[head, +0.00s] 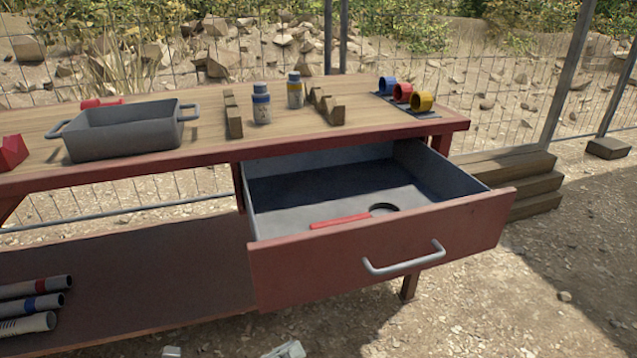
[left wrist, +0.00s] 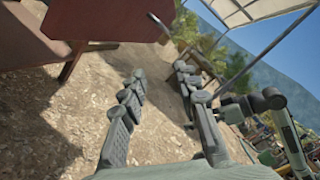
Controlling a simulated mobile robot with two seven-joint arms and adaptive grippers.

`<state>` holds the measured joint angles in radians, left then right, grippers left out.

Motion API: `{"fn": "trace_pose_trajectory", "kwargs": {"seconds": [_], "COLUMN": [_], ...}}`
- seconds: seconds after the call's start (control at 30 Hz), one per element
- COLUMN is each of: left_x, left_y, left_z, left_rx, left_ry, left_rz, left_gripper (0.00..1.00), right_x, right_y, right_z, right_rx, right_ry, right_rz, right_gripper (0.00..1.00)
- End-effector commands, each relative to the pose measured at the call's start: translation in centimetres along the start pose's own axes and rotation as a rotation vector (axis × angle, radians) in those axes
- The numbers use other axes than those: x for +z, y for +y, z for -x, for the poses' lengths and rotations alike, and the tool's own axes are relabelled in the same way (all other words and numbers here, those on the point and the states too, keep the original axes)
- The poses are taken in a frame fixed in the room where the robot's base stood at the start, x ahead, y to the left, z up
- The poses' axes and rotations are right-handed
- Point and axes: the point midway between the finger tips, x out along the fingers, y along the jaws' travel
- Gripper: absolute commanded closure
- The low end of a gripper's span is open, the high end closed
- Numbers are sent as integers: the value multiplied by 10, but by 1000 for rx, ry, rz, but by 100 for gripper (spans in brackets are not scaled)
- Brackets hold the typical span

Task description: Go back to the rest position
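My left gripper (head: 228,352) shows only at the bottom edge of the head view, in front of the table and below the drawer. In the left wrist view the left gripper (left wrist: 158,82) has its two fingers spread apart, with nothing between them, over bare ground. My right gripper does not show in the head view. The drawer (head: 375,250) of the red table is pulled open. A red bar-like object (head: 340,221) and a dark ring (head: 384,209) lie in it.
On the wooden tabletop (head: 200,150) stand a grey tray (head: 122,132), two bottles (head: 261,104), notched wooden blocks and coloured cups (head: 421,102). Several pipes (head: 30,305) lie on the lower shelf. Wooden steps (head: 520,180) stand at the right. Gravel ground in front is open.

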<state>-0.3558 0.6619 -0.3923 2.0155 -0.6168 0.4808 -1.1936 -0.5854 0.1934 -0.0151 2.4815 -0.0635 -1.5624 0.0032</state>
Motion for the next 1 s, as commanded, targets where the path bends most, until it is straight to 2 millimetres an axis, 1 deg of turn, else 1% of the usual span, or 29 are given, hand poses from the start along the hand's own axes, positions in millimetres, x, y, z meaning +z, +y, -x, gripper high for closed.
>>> {"fn": "trace_pose_trajectory", "kwargs": {"seconds": [0.03,0.37,0.43,0.57,0.67,0.77,0.87,0.9,0.97,1.0], "left_x": [-1,1,18,50,75,100,127,136,148,153], "left_y": [6,40,46,62,75,88,103,109,116,119], "left_z": [9,64,59,60,67,81,105,119,144,162], "left_rx": [18,120,185,312,412,518,639,692,769,818], "left_ry": [35,237,161,31,-85,-223,-405,-493,-637,-732], "left_rz": [-22,-148,-86,31,134,258,414,487,601,673], "left_gripper": [69,69,69,69,69,69,69,69,69,69], "right_x": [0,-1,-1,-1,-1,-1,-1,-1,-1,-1], "right_y": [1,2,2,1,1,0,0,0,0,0], "right_z": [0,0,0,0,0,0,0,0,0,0], "right_rx": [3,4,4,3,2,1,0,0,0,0], "right_ry": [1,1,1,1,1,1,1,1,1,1], "right_rz": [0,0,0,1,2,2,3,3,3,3], "right_gripper": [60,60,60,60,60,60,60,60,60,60]}}
